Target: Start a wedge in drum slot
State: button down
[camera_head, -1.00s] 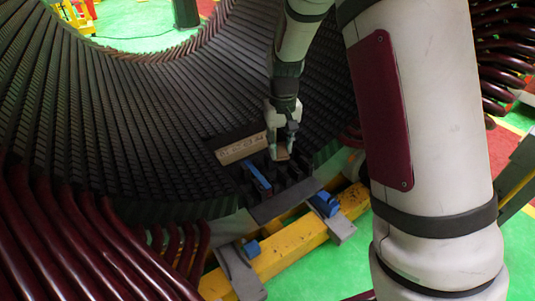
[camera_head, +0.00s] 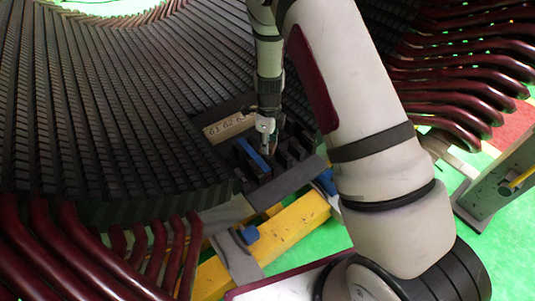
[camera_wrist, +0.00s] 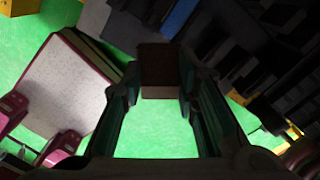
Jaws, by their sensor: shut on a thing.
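My gripper (camera_head: 270,147) points down over the dark holder (camera_head: 290,183) at the drum's lower edge. Its fingers are shut on a brown block-like wedge (camera_wrist: 160,68), which shows between them in the wrist view; in the head view it is small and partly hidden. The drum (camera_head: 110,100) fills the left with its dark, slotted inner wall. A blue strip (camera_head: 253,155) stands among the holder's dark upright dividers, just left of the gripper. It also shows at the top of the wrist view (camera_wrist: 180,18). I cannot tell whether the wedge touches the holder or a slot.
A tan block with markings (camera_head: 225,127) lies behind the holder. A yellow beam (camera_head: 290,232) with blue clamps runs below. Dark red bars (camera_head: 60,245) stick out at lower left, and more (camera_head: 470,75) at right. Green floor shows at lower right.

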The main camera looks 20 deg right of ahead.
aim_at(267, 169)
notch_tip(267, 169, down, 6)
jog(key=m+b, duration=0.1)
jog(key=m, duration=0.5)
jog(key=shift+w+d+m, duration=0.2)
jog(key=shift+w+m, duration=0.05)
jog(key=shift+m, duration=0.15)
jog(key=shift+f, duration=0.15)
jog(key=shift+f+b, duration=1.8)
jog(key=shift+f, duration=1.35)
jog(key=shift+f, duration=0.1)
jog(key=shift+w+a+b, duration=0.15)
jog(key=shift+w+b, duration=0.25)
jog(key=c, duration=1.2)
grip_release()
jog(key=shift+w, duration=0.1)
